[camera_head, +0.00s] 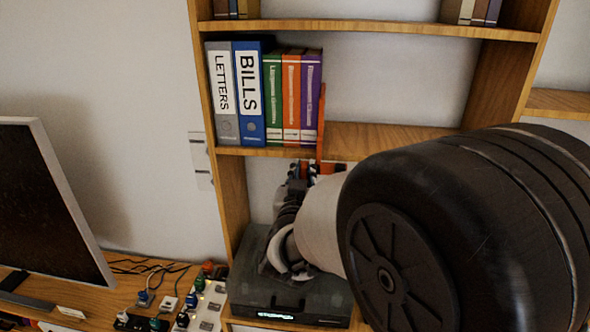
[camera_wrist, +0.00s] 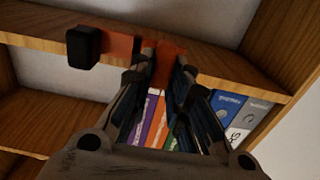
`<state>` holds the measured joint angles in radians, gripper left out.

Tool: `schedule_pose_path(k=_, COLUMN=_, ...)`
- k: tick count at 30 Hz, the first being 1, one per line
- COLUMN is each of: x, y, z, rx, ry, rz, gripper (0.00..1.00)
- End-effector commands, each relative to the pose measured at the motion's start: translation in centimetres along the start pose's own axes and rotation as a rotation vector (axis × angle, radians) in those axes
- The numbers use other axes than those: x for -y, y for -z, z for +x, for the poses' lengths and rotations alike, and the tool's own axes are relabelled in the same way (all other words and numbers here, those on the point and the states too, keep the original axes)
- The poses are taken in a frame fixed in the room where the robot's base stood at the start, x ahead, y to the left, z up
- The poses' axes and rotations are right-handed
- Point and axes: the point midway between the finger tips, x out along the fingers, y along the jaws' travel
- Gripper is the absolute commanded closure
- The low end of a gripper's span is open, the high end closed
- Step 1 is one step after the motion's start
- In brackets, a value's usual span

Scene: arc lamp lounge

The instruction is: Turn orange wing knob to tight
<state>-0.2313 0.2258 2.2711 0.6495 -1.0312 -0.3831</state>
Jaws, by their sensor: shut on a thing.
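My gripper (camera_head: 304,172) is just under the front edge of the middle shelf, seen from behind my arm. In the wrist view my gripper (camera_wrist: 166,66) has its fingers on both sides of an orange piece, which I take to be the orange wing knob (camera_wrist: 166,64). The fingers hide part of it. More orange (camera_wrist: 119,46) shows left of the fingers, beside a black block (camera_wrist: 83,47) at the shelf edge. In the head view an upright orange strip (camera_head: 321,118) stands at the right end of the binders. No tight mark is readable.
Binders, including a blue one (camera_head: 249,95), stand on the middle shelf (camera_head: 385,138). A dark box (camera_head: 258,290) with a lit display sits below my gripper. A monitor (camera_head: 50,205) and small clutter (camera_head: 160,300) are at left. The middle shelf's right part is bare.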

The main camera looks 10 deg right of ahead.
Motion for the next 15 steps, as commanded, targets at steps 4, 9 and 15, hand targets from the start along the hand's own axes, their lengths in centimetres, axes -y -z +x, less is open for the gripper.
schedule_pose_path(k=4, x=0.06, y=0.05, z=0.0, rx=0.0, ry=0.0, rz=-0.04, gripper=1.0)
schedule_pose_path(k=9, x=0.19, y=0.08, z=0.0, rx=0.0, ry=0.0, rz=-0.135, gripper=1.0)
schedule_pose_path(k=15, x=0.39, y=0.05, z=0.0, rx=0.001, ry=0.0, rz=-0.307, gripper=1.0)
